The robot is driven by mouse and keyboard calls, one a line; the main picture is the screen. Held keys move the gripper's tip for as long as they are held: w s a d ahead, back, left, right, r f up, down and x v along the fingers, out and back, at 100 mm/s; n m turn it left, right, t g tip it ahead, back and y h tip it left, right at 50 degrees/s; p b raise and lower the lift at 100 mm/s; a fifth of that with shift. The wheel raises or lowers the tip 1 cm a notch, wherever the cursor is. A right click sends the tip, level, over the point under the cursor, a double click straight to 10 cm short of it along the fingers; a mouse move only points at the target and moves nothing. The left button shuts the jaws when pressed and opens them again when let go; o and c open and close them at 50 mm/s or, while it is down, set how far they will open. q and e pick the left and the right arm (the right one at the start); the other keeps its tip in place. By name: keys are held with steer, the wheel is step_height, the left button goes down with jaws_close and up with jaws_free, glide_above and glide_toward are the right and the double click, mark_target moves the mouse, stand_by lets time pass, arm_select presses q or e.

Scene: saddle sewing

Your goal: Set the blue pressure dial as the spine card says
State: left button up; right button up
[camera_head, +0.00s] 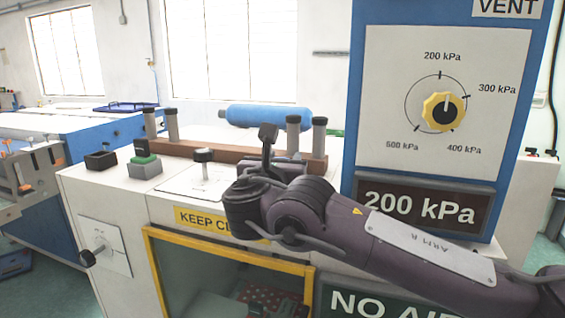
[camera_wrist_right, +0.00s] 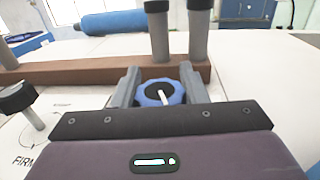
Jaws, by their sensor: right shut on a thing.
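The blue pressure dial (camera_wrist_right: 178,90) is a scalloped blue knob with a dark centre and a white pointer line, between the grey fingers of my right gripper (camera_wrist_right: 160,84) in the right wrist view. My right gripper is shut on it, close to the brown bar. In the head view my right gripper (camera_head: 288,160) is over the machine top, and the dial is hidden there by my arm. The dial's scale marks cannot be read. No spine card can be made out. My left gripper does not show.
A brown bar (camera_head: 230,149) with grey posts and a blue roller (camera_head: 265,117) lie behind my gripper. A black-knobbed lever (camera_head: 204,157) stands left.

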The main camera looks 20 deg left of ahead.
steer(key=n+y+b, duration=0.1)
steer(key=y+b, duration=0.1)
steer(key=n+g+y+b, duration=0.1)
steer(key=n+y+b, duration=0.1)
steer(key=b, duration=0.1)
steer(key=n+g+y+b, duration=0.1)
steer(key=y+b, duration=0.1)
steer(key=b, duration=0.1)
steer(key=shift+a+f+n+y, duration=0.25)
steer(key=shift+f+n+y, duration=0.05)
steer(key=shift+f+y, duration=0.1)
steer(key=shift+s+a+r+n+g+y+b, duration=0.15)
steer(key=shift+n+g+y+b, duration=0.4)
steer(key=shift+y+b, duration=0.3)
steer(key=shift+r+n+g+y+b, duration=0.2)
steer(key=shift+n+g+y+b, duration=0.35)
steer(key=shift+n+y+b, duration=0.15)
steer(key=shift+a, duration=0.1)
steer(key=o, duration=1)
steer(key=shift+r, duration=0.1)
